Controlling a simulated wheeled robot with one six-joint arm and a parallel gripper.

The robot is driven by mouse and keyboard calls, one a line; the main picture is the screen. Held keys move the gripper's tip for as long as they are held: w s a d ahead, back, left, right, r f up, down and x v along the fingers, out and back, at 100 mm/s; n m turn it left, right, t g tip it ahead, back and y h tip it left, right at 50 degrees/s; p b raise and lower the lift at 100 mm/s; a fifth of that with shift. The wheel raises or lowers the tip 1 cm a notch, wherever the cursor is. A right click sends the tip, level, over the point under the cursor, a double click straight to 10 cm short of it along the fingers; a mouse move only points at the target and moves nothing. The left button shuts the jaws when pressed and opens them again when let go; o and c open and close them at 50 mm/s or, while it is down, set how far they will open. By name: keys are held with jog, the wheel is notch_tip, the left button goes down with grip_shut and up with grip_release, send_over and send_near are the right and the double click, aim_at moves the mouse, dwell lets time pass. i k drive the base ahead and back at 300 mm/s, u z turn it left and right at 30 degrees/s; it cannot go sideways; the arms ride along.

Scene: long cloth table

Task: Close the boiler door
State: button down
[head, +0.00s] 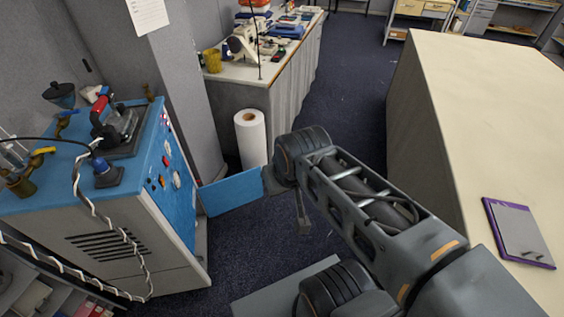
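The boiler (120,225) is a grey cabinet with a blue top and blue control front, at the left. Its door (232,192) is a blue panel that stands open, sticking out to the right from the cabinet's front. My arm reaches in from the lower right. My gripper (286,202) is at the door's free right end, mostly hidden behind my own wrist. A thin grey part of it hangs below the wrist. I cannot tell whether it touches the door or whether its fingers are open.
An iron (118,125) stands on the boiler, with a pale hose hanging down its side. A white paper roll (250,140) stands behind the door. A cluttered table (240,72) is behind. A long cloth table (470,110) fills the right. Carpet between is clear.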

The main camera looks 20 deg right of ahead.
aim_at(217, 199)
jog(key=z, duration=0.85)
jog(key=i, duration=2.4)
jog(key=u, duration=2.7)
